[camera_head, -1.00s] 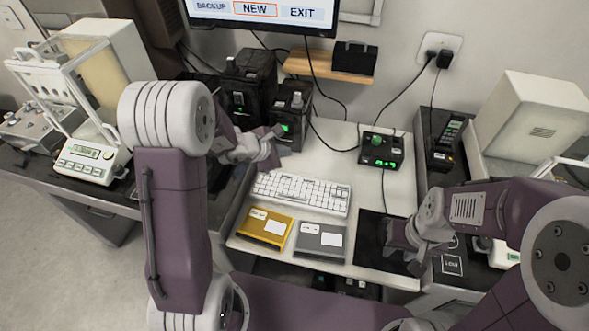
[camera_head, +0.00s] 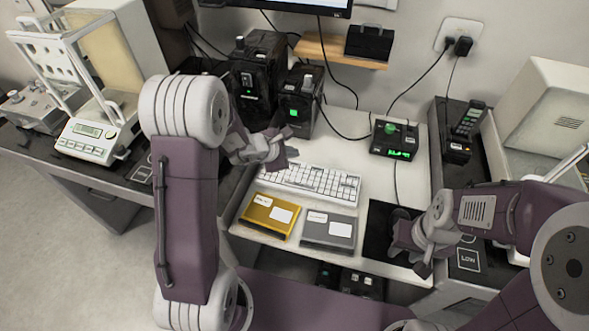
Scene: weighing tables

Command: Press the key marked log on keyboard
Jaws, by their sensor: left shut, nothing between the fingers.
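The white keyboard (camera_head: 318,185) lies on the light worktop, behind two flat boxes. The markings on its keys are too small to read, so I cannot pick out the log key. My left gripper (camera_head: 284,155) is shut and empty. It is over the keyboard's back left edge and hides a little of it; I cannot tell its height above the keys. My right gripper (camera_head: 402,242) is over the black mat (camera_head: 378,220), to the right of the grey box and away from the keyboard. Its finger opening is not clear.
A yellow box (camera_head: 268,215) and a grey box (camera_head: 328,230) lie in front of the keyboard. Two black devices (camera_head: 256,75) stand behind my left gripper. A small black unit with a green knob (camera_head: 393,139) stands behind right. A balance (camera_head: 88,140) is at left.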

